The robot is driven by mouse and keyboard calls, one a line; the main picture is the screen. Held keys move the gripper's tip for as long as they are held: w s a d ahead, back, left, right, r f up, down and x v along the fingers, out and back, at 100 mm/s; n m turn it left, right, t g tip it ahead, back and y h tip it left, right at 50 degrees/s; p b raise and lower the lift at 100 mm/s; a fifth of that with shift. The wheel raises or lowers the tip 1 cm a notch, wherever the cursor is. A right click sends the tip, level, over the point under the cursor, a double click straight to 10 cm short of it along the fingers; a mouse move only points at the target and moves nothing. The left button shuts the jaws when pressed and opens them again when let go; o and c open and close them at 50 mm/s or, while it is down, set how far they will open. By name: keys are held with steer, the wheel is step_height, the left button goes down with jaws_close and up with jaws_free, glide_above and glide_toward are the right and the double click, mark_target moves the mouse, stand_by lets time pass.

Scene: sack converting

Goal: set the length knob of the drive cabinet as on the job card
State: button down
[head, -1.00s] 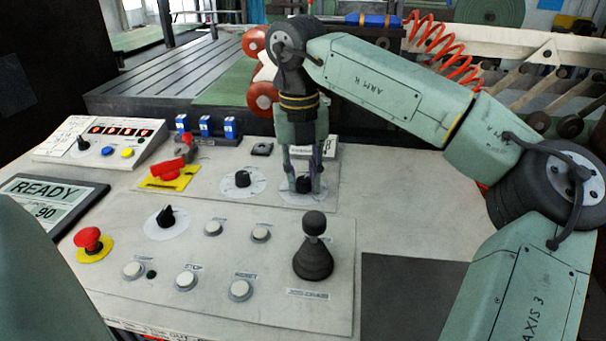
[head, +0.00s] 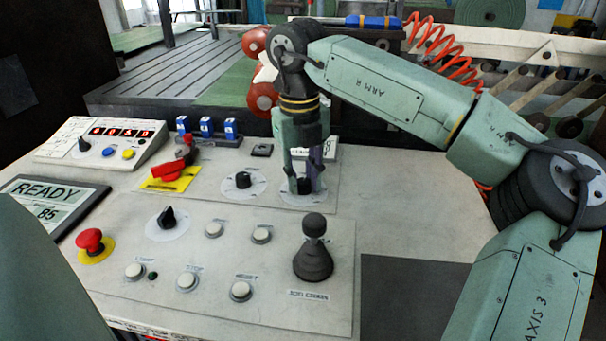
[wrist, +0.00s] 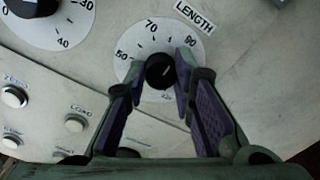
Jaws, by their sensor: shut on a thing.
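The length knob (wrist: 160,73) is a round black knob on a white dial (wrist: 128,70) marked 50, 70 and 90, beside the word LENGTH (wrist: 193,15). My gripper (head: 304,186) points down at this dial on the drive cabinet panel (head: 330,225). In the wrist view its two fingers (wrist: 160,65) close on the knob from both sides. A pale mark shows on the knob top, but its exact reading is hard to tell. The screen (head: 50,200) at left reads READY and 85. I cannot make out a job card for certain.
Another black knob (head: 243,180) stands just left of my gripper. A joystick (head: 313,250) rises in front of it. White buttons (head: 214,230), a red stop button (head: 90,240) and a red switch on a yellow plate (head: 174,180) lie further left.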

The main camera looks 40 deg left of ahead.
mark_target(302, 183)
steer(key=n, duration=0.4)
steer(key=shift+n+p, duration=0.3)
steer(key=shift+p, duration=0.1)
steer(key=n, duration=0.4)
stand_by(0.4)
steer(key=c, duration=1.3)
jaws_free()
steer(key=shift+c, duration=0.2)
steer(key=shift+r, duration=0.1)
step_height(302, 183, up, 12)
steer(key=shift+s, duration=0.25)
steer(key=shift+d, duration=0.1)
